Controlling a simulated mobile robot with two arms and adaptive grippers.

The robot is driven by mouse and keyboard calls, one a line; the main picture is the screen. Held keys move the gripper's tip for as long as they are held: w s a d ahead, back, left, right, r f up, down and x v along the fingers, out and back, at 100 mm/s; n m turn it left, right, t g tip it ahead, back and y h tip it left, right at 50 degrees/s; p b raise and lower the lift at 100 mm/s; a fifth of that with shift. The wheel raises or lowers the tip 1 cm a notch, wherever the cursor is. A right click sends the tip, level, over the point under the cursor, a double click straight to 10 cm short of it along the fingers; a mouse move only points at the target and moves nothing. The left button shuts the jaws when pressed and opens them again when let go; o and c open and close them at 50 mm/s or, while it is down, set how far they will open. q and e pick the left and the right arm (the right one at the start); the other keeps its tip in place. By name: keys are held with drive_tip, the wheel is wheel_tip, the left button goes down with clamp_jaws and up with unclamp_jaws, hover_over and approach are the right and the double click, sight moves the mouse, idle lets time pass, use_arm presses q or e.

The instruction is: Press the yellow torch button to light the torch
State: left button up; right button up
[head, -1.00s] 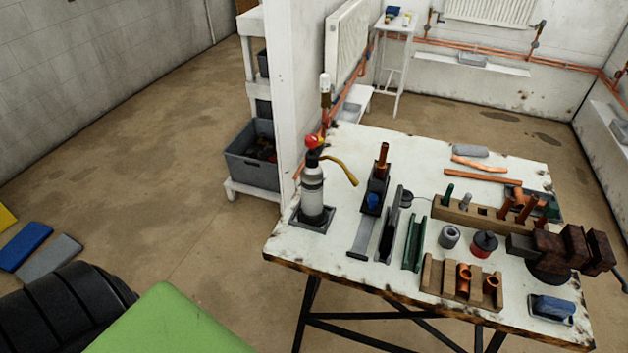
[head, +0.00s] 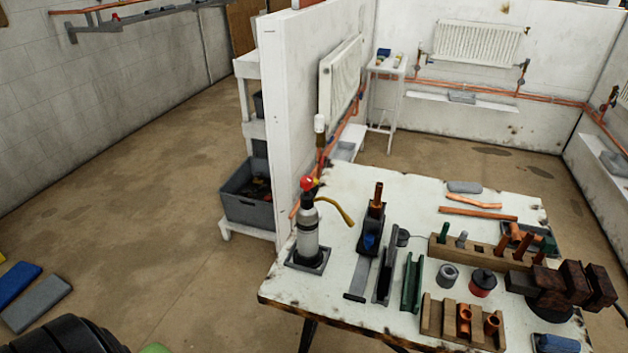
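The torch (head: 307,235) stands upright on a dark square base at the left end of the white workbench. It has a pale cylinder, a red knob (head: 306,183) on top and a curved yellow-brass nozzle (head: 334,208) pointing right. I cannot make out a separate yellow button on it from here. No flame shows at the nozzle. Neither of my grippers is in view.
The white workbench (head: 365,183) also carries a holder with an upright copper pipe (head: 376,196), a green channel (head: 412,282), a wooden rack (head: 470,250) and a brown vise (head: 560,285). A white partition (head: 290,80) stands behind the torch.

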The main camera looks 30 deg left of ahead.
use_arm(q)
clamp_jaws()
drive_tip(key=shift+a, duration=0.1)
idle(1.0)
